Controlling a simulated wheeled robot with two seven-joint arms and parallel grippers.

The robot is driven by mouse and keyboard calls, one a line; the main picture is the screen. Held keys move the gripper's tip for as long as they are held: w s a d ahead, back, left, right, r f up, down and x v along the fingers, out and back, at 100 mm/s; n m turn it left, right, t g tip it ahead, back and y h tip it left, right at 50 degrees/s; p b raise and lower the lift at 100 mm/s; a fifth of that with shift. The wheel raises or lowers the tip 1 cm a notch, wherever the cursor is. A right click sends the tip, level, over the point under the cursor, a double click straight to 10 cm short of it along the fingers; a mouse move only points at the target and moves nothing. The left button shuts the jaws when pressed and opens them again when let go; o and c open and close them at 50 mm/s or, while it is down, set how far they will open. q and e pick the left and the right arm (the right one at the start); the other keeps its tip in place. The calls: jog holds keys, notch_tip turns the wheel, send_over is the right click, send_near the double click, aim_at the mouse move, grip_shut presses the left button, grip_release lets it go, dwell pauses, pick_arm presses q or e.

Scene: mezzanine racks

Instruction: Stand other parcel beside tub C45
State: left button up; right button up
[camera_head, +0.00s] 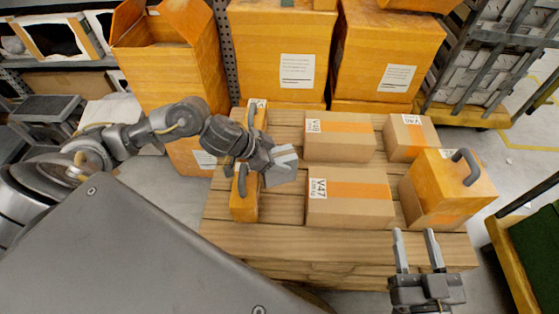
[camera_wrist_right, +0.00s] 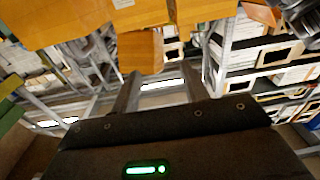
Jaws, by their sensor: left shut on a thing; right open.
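Cardboard parcels with orange tape lie on a wooden slatted top: V47 (camera_head: 355,205), V48 (camera_head: 345,142) behind it, and one marked about V46 (camera_head: 411,142) further right. An orange tub (camera_head: 445,203) with a grey handle stands at the right. No label C45 is readable. My right gripper (camera_head: 416,255) is open and empty before the front edge.
The wooden top (camera_head: 270,240) has a bare strip along its front. Large orange boxes (camera_head: 281,50) and (camera_head: 385,62) stand behind it. An open orange bin (camera_head: 170,65) is at the back left. A wheeled cage (camera_head: 500,50) is at the back right.

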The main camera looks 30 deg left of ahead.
pick_arm(q)
notch_tip(320, 180, down, 3)
jog(key=shift+f+b, duration=0.15)
jog(key=shift+b, duration=0.6)
jog(key=shift+f, duration=0.2)
jog(key=w, duration=0.1)
jog(key=w+a+b, duration=0.1)
jog(key=w+f+b, duration=0.1)
jog(key=shift+w+a, duration=0.35)
jog(key=shift+w, duration=0.05)
pick_arm(e)
jog(key=s+d+r+t+y, duration=0.2)
jog(key=d+r+t, duration=0.1)
jog(key=r+t, duration=0.5)
jog(key=shift+s+r+t+y, duration=0.2)
jog(key=shift+s+t+y, duration=0.1)
jog(key=shift+y, duration=0.1)
pick_arm(q)
jog(key=shift+f, duration=0.1)
